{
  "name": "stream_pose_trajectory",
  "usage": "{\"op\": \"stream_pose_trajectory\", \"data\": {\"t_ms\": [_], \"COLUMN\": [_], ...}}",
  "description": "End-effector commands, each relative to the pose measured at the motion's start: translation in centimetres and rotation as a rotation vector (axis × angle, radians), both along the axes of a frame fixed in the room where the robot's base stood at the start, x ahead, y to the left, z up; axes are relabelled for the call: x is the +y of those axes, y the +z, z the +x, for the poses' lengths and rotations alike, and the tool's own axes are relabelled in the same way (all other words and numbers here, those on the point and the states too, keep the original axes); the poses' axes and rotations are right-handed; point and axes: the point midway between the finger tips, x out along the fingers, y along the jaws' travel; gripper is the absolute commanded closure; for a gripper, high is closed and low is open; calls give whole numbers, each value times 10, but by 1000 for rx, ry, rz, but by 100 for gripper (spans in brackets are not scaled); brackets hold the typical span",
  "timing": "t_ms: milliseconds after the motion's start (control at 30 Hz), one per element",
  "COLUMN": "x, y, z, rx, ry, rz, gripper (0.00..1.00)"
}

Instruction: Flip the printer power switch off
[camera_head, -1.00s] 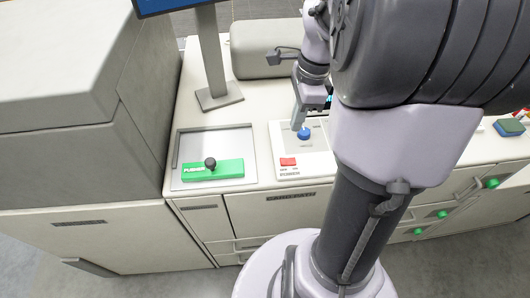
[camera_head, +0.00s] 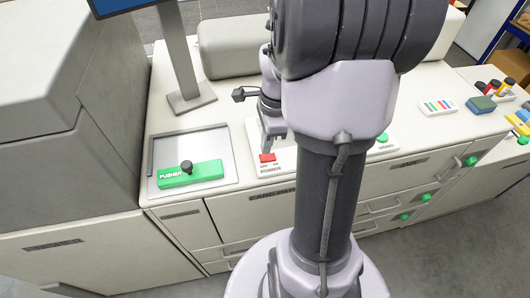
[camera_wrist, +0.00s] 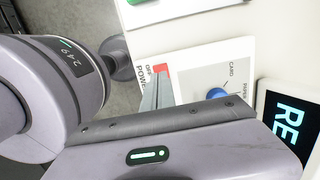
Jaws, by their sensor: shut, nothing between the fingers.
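The red switch also shows in the wrist view (camera_wrist: 162,71), beside the word POWER and partly covered by the fingers. My gripper (camera_head: 272,143) is shut and empty, its tips just behind and right of the switch in the head view. In the wrist view the fingers (camera_wrist: 155,95) point up toward the switch. Whether they touch it cannot be told. Which way the rocker is tipped is not clear.
A blue knob (camera_wrist: 217,93) sits beside the switch, near a lit screen (camera_wrist: 292,125). A green pusher plate with a black knob (camera_head: 190,174) lies in a recess at left. A monitor stand (camera_head: 181,60) rises behind. Green buttons and pads lie at right.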

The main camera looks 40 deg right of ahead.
Motion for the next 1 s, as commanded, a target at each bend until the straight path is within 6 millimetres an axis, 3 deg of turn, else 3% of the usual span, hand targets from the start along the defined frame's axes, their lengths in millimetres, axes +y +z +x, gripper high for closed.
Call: {"op": "stream_pose_trajectory", "data": {"t_ms": [200,1000], "x": [3,4], "y": [-25,-34], "z": [1,0], "rx": [1,5], "ry": [0,0], "rz": [1,3], "gripper": [100,100]}}
